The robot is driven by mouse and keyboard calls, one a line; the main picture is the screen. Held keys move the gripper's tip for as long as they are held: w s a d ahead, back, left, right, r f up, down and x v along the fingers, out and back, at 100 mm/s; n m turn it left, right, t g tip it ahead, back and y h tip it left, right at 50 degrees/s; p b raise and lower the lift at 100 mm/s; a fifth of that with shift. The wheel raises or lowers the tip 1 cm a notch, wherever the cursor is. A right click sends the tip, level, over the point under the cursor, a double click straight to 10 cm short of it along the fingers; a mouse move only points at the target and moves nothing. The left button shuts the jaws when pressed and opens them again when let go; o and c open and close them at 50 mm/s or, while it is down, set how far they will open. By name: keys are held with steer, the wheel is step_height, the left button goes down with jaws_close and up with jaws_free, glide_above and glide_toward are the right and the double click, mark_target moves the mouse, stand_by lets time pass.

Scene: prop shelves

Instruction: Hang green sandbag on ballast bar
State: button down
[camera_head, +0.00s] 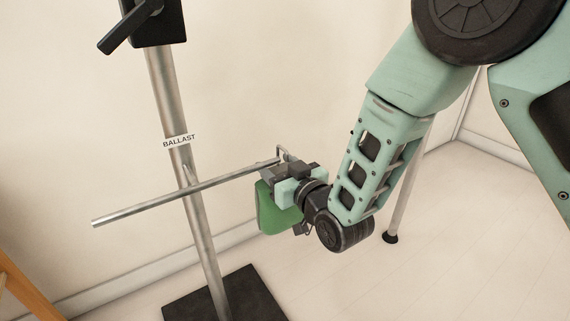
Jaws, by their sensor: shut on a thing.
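The green sandbag (272,212) hangs below my gripper (285,172), which is shut on it. The ballast bar (140,208) is a thin metal rod crossing a stand pole with a "BALLAST" label (179,141). The bar runs from a free end at the left to its right end beside my gripper. A small thin metal loop or upturned tip (281,151) shows just above the gripper. I cannot tell whether it belongs to the bar or the bag. The gripper hides the bag's top, so any contact with the bar is unclear.
The stand's pole (202,240) rises from a dark square base (235,300), with a black clamp and lever (150,22) at its top. Another thin pole (405,195) with a black foot stands behind my arm. A wooden piece (22,290) is at lower left. Walls close the back.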

mark_target(254, 182)
steer(key=shift+s+a+r+b, duration=0.1)
steer(key=shift+s+a, duration=0.45)
steer(key=shift+a, duration=0.3)
steer(key=shift+s+a+r+b, duration=0.15)
steer(key=shift+s+a, duration=0.35)
steer(key=shift+a, duration=0.3)
steer(key=shift+s+a+f+b, duration=0.1)
steer(key=shift+s+a, duration=0.45)
steer(key=shift+a, duration=0.3)
steer(key=shift+f+b, duration=0.3)
steer(key=shift+b, duration=0.1)
